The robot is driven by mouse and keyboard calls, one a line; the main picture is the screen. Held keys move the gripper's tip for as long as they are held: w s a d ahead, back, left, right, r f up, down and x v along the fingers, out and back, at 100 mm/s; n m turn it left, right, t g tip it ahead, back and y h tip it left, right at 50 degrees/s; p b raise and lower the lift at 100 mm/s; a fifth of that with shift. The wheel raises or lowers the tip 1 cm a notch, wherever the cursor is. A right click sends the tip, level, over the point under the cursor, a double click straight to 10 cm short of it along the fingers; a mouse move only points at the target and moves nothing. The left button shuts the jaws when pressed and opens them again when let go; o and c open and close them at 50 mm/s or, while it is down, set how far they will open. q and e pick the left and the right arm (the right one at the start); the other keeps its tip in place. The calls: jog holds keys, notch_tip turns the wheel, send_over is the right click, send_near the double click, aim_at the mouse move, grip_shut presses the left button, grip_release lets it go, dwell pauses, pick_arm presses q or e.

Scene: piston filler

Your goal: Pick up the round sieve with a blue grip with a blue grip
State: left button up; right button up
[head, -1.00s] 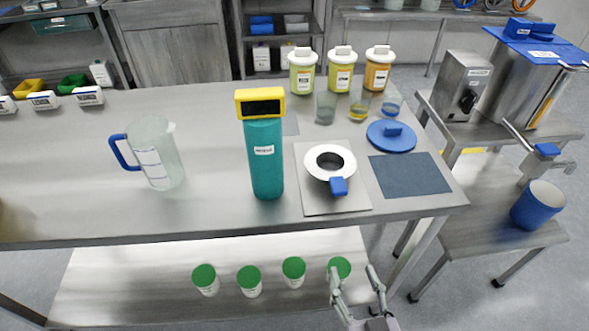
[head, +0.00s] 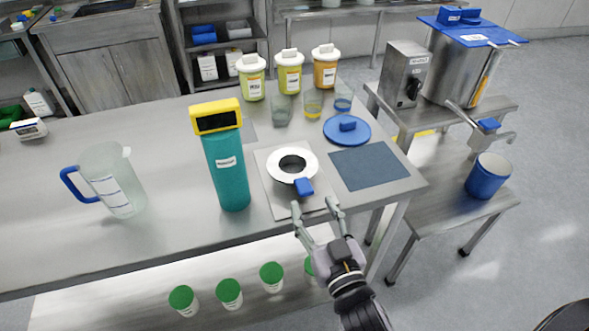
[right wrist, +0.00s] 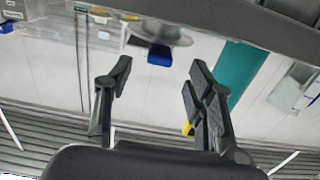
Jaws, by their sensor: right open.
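The round sieve (head: 306,158) is a white ring with a dark centre and a blue grip (head: 304,187) pointing to the table's front edge. It sits on a pale square board (head: 268,182) on the steel table. My right gripper (head: 314,207) is open and empty, at the table's front edge just in front of the blue grip and apart from it. In the right wrist view the blue grip (right wrist: 160,54) shows between and beyond the open fingers (right wrist: 158,78). My left gripper is not in view.
A teal cylinder with a yellow top (head: 228,170) stands just left of the sieve. A blue lid (head: 340,136) and a dark mat (head: 368,166) lie to the right. A clear jug (head: 112,185) stands at left. Green-capped containers (head: 229,292) are on the lower shelf.

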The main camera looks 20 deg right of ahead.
aim_at(308, 195)
jog(key=shift+w+a, duration=0.1)
jog(key=shift+w, duration=3.5)
jog(key=c, duration=0.9)
jog(key=shift+r, duration=0.1)
jog(key=shift+c, duration=0.2)
